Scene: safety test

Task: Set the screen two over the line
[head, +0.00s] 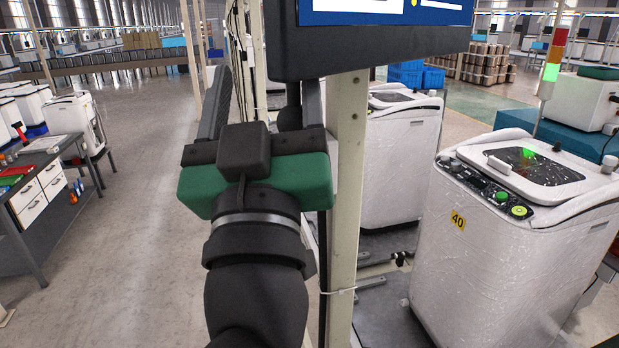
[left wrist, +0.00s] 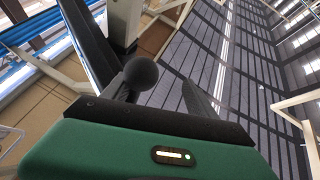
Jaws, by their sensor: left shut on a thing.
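A dark-framed screen (head: 370,48) with a blue display area fills the top middle of the head view; its upper part is cut off. A black rod and ball (head: 290,118) sit just below its left end. My left gripper (head: 266,98), with a green body, points up beneath the screen's left end. It is shut on the screen's mount; the exact contact is partly hidden. In the left wrist view, the ball (left wrist: 140,73) shows between the two dark fingers. My right gripper is not in view.
A pale upright post (head: 347,180) stands just right of my gripper. White machines stand right, one marked 40 (head: 480,240), with a signal light (head: 552,65) glowing green. A workbench with drawers (head: 35,195) is at left. The floor (head: 140,240) between is open.

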